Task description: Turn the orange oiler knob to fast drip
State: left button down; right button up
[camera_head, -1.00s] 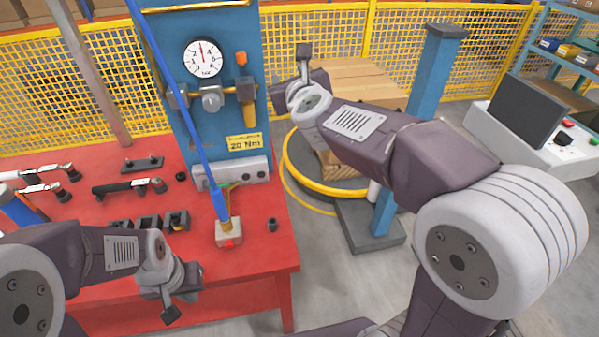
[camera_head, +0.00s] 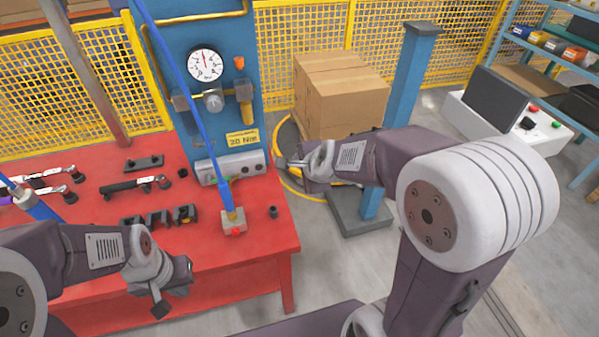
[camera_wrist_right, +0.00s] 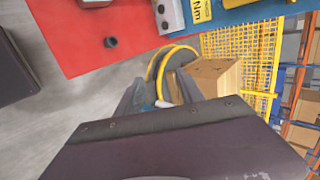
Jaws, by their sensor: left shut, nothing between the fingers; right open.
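The orange oiler knob (camera_head: 239,63) sits at the top of the oiler (camera_head: 245,102), a yellowish bowl at the right end of the air unit on the blue panel (camera_head: 170,40). My right gripper (camera_head: 284,163) is open and empty, below and to the right of the knob, beside the panel's lower right edge. In the right wrist view its fingers (camera_wrist_right: 160,95) are apart with nothing held; the knob is not visible there. My left gripper (camera_head: 161,308) is shut and empty, low in front of the red bench, far from the knob.
A pressure gauge (camera_head: 205,64) and grey regulator knob (camera_head: 213,100) sit left of the oiler. Torque wrenches (camera_head: 133,184) and sockets lie on the red bench (camera_head: 90,225). Cardboard boxes (camera_head: 340,95) stand right of the panel, near a blue post (camera_head: 410,85).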

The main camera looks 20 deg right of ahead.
aim_at(240, 62)
jog(key=shift+s+f+n, duration=0.3)
jog(key=shift+s, duration=0.1)
jog(key=c, duration=0.3)
jog(key=w+r+n+t+h+p, duration=0.1)
jog(key=w+r+n+t, duration=0.3)
jog(key=w+r+n, duration=0.35)
jog(key=w+r+n+t+h, duration=0.1)
jog(key=w+r+n+t, duration=0.35)
jog(key=r+n, duration=0.5)
jog(key=w+a+r+n+y+p, duration=0.1)
jog(key=w+a+r+y+p, duration=0.15)
jog(key=a, duration=0.65)
jog(key=shift+t, duration=0.35)
jog(key=w, duration=0.2)
jog(key=w+p, duration=0.1)
jog(key=w, duration=0.5)
jog(key=shift+a+r, duration=0.35)
jog(key=shift+a, duration=0.05)
jog(key=shift+w+p, duration=0.3)
